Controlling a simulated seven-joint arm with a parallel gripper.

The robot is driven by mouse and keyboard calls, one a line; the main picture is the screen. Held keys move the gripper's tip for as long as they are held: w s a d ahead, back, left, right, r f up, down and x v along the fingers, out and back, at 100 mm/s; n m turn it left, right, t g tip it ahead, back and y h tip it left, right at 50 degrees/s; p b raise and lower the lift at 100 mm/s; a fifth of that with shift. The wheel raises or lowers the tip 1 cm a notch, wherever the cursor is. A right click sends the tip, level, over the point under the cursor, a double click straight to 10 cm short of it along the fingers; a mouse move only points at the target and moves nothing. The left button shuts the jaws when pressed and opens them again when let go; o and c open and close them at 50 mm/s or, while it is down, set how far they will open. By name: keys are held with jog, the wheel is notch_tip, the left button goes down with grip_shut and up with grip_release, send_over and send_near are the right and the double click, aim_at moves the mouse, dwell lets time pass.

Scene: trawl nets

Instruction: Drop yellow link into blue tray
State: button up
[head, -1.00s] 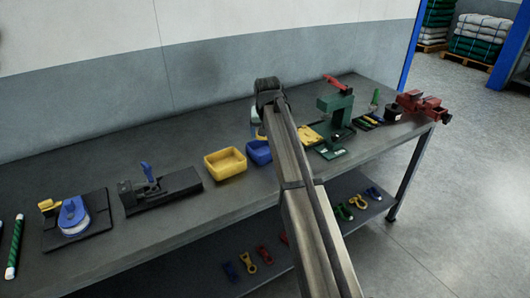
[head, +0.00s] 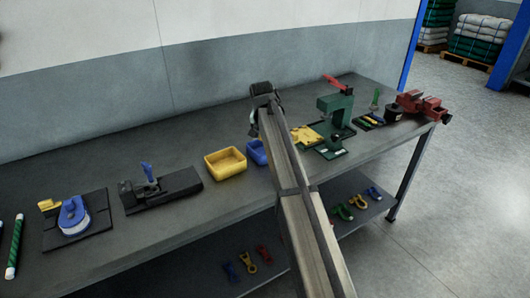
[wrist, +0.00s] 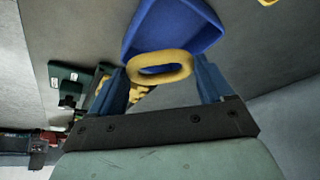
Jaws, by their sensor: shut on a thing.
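The yellow link (wrist: 160,67) is an oval ring held between the two blue fingers of my gripper (wrist: 162,80) in the wrist view. The blue tray (wrist: 180,28) lies just beyond the link in that view, and the link overlaps its near edge in the picture. I cannot tell the height of the link above the tray. In the head view the blue tray (head: 256,152) is partly hidden behind my arm. The gripper's fingers and the link are hidden there.
A yellow tray (head: 225,163) stands left of the blue tray. A green press (head: 334,118) and a red vise (head: 421,105) stand to the right on the workbench (head: 100,155). A black fixture with a blue lever (head: 160,190) is farther left.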

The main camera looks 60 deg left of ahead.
jog(key=shift+f, duration=1.55)
jog(key=o, duration=1.1)
jog(key=v, duration=1.4)
jog(key=shift+f, duration=0.1)
